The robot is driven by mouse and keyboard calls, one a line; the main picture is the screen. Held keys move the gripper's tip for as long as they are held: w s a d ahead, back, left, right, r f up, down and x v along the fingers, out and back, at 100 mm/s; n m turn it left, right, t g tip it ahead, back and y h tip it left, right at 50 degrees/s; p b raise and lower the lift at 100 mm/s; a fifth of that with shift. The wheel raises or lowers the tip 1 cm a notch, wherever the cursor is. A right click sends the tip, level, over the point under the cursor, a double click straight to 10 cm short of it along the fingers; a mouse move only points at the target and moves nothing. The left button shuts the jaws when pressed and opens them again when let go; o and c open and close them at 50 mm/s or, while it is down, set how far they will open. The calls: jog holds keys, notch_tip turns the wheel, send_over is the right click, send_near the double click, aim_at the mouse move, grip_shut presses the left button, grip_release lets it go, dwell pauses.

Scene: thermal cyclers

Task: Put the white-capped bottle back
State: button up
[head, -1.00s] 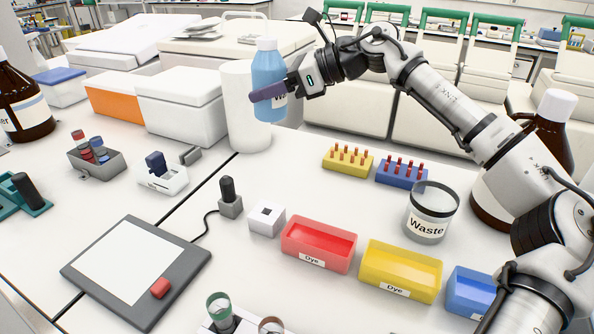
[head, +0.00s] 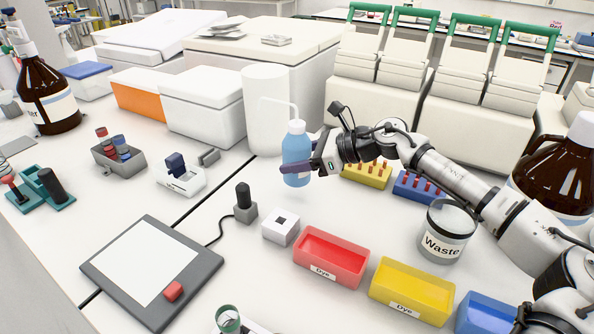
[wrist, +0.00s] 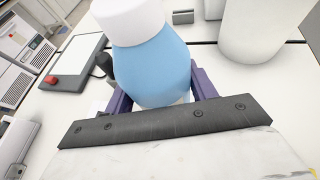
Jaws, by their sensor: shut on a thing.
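A blue wash bottle (head: 297,150) with a pale cap and a curved spout is upright between the purple fingers of my gripper (head: 299,168). In the wrist view, its white cap (wrist: 128,18) and blue body (wrist: 155,70) fill the space between the fingers of my gripper (wrist: 160,92), which is shut on it. The bottle is over the white bench, in front of the tall white cylinder (head: 266,115). A large brown bottle (head: 555,180) with a white cap stands at the right, partly behind my arm.
The yellow rack (head: 366,176) and blue rack (head: 408,186) stand close behind my gripper and arm. The waste beaker (head: 446,243), red dye tray (head: 330,260) and yellow dye tray (head: 410,292) are nearer. A small white block (head: 280,231) is in front of the bottle.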

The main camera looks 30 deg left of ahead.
jog(key=shift+f+p, duration=0.45)
jog(key=shift+f, duration=1.75)
jog(key=shift+f+b, duration=0.2)
jog(key=shift+b, duration=0.1)
jog(key=o, duration=0.7)
jog(key=shift+r, duration=0.1)
jog(key=shift+c, duration=0.2)
jog(key=shift+r+p, duration=0.1)
jog(key=shift+p, duration=0.2)
